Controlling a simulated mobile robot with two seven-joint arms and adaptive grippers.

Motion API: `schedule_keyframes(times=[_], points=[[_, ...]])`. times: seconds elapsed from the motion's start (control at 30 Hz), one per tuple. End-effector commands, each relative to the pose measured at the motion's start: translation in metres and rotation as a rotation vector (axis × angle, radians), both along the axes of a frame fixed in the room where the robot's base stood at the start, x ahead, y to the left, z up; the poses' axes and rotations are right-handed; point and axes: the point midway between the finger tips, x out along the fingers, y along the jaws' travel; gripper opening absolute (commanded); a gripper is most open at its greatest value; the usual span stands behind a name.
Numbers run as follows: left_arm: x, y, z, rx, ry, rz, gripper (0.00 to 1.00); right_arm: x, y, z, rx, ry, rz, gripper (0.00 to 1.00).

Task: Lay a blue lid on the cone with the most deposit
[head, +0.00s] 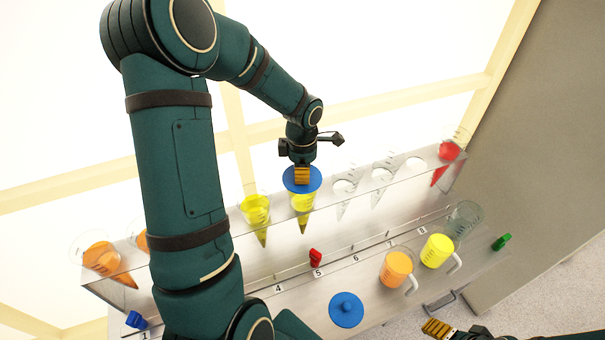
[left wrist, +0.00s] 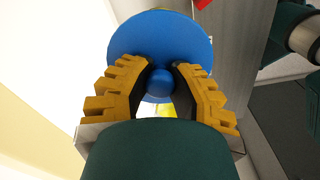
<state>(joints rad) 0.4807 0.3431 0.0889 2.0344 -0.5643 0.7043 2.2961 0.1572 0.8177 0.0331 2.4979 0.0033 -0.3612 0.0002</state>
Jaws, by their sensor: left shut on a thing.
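My left gripper (head: 302,176) is shut on the knob of a blue lid (head: 316,181). In the left wrist view, the lid's knob (left wrist: 160,82) sits between the yellow fingers. The lid is level at the mouth of a yellow cone (head: 303,203); I cannot tell whether it touches the rim. A second yellow cone (head: 256,212) stands open to its left. An orange cone (head: 103,258) is at the far left and a red cone (head: 449,152) at the far right. The deposits are too small to compare. My right gripper (head: 438,328) is only partly in view at the lower right.
A second blue lid (head: 346,312) lies on the lower shelf. An orange beaker (head: 396,266), a yellow beaker (head: 437,250) and a clear beaker (head: 465,218) stand right. A red clip (head: 316,258), blue clip (head: 137,320) and green clip (head: 502,242) also show.

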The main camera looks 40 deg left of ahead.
Motion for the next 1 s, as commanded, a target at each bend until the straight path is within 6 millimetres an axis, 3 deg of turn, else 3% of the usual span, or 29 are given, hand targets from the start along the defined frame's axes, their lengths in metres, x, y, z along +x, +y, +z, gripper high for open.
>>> schedule_keyframes(times=[0.1,0.53,0.57,0.6,1.0], points=[[0.0000,-0.0005,-0.0110,-0.001,0.000,0.000,0.00,0.0000,0.0000,0.0001,0.000,0.000,0.000,0.69],[0.0002,0.0000,-0.0151,0.000,-0.001,0.001,0.00,0.0001,0.0004,-0.0066,-0.001,0.000,0.000,0.69],[0.0001,0.0000,-0.0142,-0.001,-0.001,0.001,0.30,0.0001,0.0003,-0.0056,-0.001,0.000,0.000,0.69],[0.0001,0.0000,-0.0139,-0.001,-0.001,0.001,0.44,0.0001,0.0004,-0.0051,-0.001,0.000,0.000,0.69],[0.0001,-0.0001,-0.0109,-0.001,-0.001,0.000,0.47,0.0002,0.0001,-0.0012,-0.001,0.000,0.000,0.69]])
